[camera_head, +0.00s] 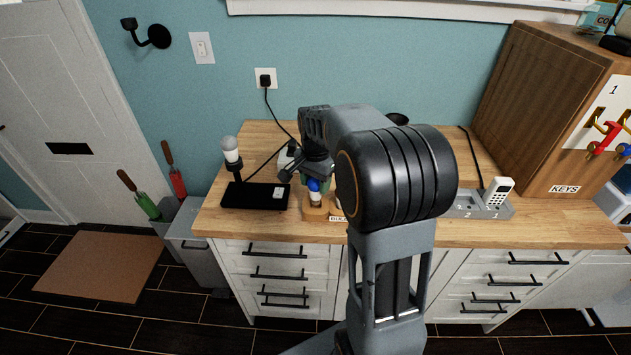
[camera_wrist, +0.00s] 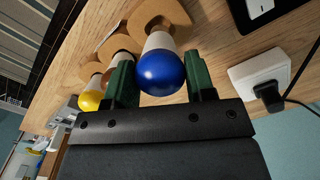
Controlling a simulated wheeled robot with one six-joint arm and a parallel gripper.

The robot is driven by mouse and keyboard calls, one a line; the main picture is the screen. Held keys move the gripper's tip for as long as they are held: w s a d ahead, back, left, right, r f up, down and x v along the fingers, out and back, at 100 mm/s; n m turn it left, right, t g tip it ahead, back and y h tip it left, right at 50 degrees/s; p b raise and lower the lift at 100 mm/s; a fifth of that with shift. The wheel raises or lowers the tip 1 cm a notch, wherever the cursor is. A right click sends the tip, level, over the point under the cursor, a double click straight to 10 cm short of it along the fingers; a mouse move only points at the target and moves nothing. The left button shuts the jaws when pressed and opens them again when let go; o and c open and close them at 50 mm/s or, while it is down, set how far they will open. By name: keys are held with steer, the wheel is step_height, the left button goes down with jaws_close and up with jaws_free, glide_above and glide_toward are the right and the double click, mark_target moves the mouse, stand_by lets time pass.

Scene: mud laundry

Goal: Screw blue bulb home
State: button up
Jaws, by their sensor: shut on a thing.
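The blue bulb (camera_wrist: 162,74) has a round blue glass and a white neck; it also shows in the head view (camera_head: 314,185). My gripper (camera_wrist: 160,82) is shut on it, with a green finger on each side. In the head view my gripper (camera_head: 317,172) points down at the wooden bulb rack (camera_head: 316,212). The bulb's neck is over or in a rack place; I cannot tell whether it is seated. The black lamp base (camera_head: 243,196) stands to the left, with a pale grey bulb (camera_head: 230,143) upright on its post.
A yellow bulb (camera_wrist: 90,100) and another, partly hidden bulb sit beside the blue one in the rack. A grey tray (camera_head: 466,206) and wooden key cabinet (camera_head: 540,110) stand right. My arm hides the middle counter.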

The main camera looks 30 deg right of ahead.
steer(key=shift+f, duration=0.25)
steer(key=shift+f, duration=0.25)
steer(key=shift+f+b, duration=0.55)
steer(key=shift+f, duration=0.35)
stand_by(3.7)
steer(key=o, duration=1.1)
steer(key=c, duration=0.4)
steer(key=shift+r, duration=0.1)
step_height(320, 180, up, 8)
steer(key=p, duration=0.6)
steer(key=shift+p, duration=0.3)
